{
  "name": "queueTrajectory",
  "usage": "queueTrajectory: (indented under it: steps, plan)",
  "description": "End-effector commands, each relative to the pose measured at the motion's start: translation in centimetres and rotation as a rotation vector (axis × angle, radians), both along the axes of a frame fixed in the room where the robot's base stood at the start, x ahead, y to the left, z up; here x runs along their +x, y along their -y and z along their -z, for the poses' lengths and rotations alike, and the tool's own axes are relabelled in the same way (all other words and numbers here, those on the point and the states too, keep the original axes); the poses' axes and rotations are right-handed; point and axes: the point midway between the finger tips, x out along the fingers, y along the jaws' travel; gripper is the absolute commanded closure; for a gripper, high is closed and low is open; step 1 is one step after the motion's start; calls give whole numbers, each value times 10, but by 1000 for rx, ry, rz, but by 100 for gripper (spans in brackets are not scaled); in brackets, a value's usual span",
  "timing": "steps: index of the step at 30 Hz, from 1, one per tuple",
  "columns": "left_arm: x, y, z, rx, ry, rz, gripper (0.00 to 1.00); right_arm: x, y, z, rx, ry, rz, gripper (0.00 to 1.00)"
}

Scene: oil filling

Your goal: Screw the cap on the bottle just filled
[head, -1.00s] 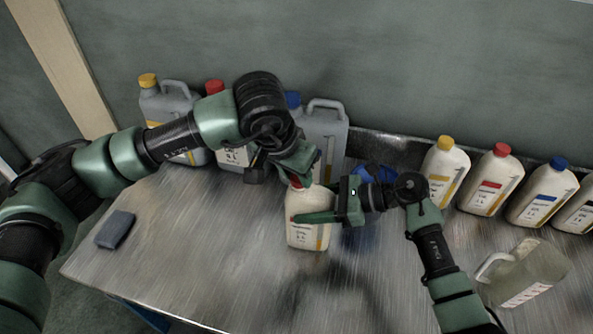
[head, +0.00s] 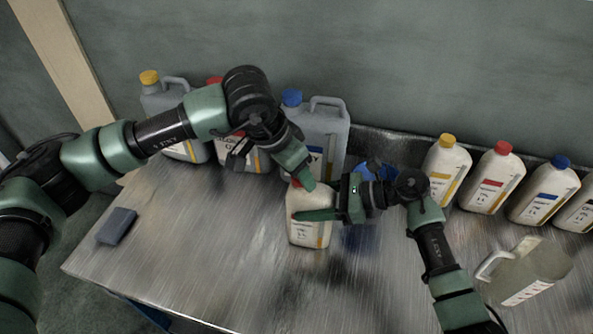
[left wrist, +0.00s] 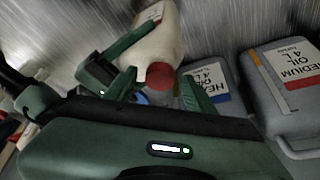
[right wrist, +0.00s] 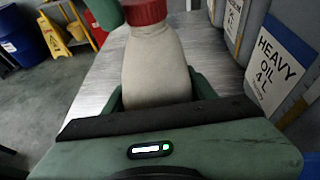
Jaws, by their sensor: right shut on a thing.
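A white bottle (head: 309,232) with a yellow stripe on its label stands upright near the middle of the table. My right gripper (head: 305,213) is shut around its body from the right; the right wrist view shows the bottle (right wrist: 155,70) between its fingers. A red cap (right wrist: 144,11) sits on top of the bottle; I cannot tell how tight it is. My left gripper (head: 299,178) is above the bottle. In the left wrist view its fingers stand apart on either side of the red cap (left wrist: 160,76), with gaps visible, so it looks open.
Grey oil canisters (head: 318,135) stand along the back of the table. White bottles (head: 491,180) with coloured caps stand at the right. A translucent jug (head: 530,270) lies at the front right, a dark block (head: 117,226) at the left. The front middle is clear.

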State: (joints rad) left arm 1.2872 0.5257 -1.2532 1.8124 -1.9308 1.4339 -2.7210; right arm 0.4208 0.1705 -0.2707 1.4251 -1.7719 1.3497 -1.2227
Motion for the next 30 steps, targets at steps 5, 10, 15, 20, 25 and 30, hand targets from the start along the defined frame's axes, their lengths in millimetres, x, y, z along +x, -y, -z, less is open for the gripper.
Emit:
queueTrajectory:
  steps: [5, 10, 15, 20, 25, 30]
  plan:
    - [0, 0, 0, 0, 0, 0, 47, 0, 0, 0, 0, 0, 0, 100]
    - [0, 0, -5, -1, 2, 0, 47, 0, 0, 0, 0, 0, 0, 100]
    - [1, 0, -25, 0, 4, 0, 47, 0, 0, 0, 0, 0, 0, 100]
    - [1, 0, -43, 1, 2, -1, 47, 0, 0, 0, 0, 0, 0, 100]
    - [0, 0, -45, 0, -1, -1, 47, 0, 0, 0, 0, 0, 0, 100]
    - [0, 0, -45, -1, -3, -9, 48, 0, 0, 0, 0, 0, 0, 100]
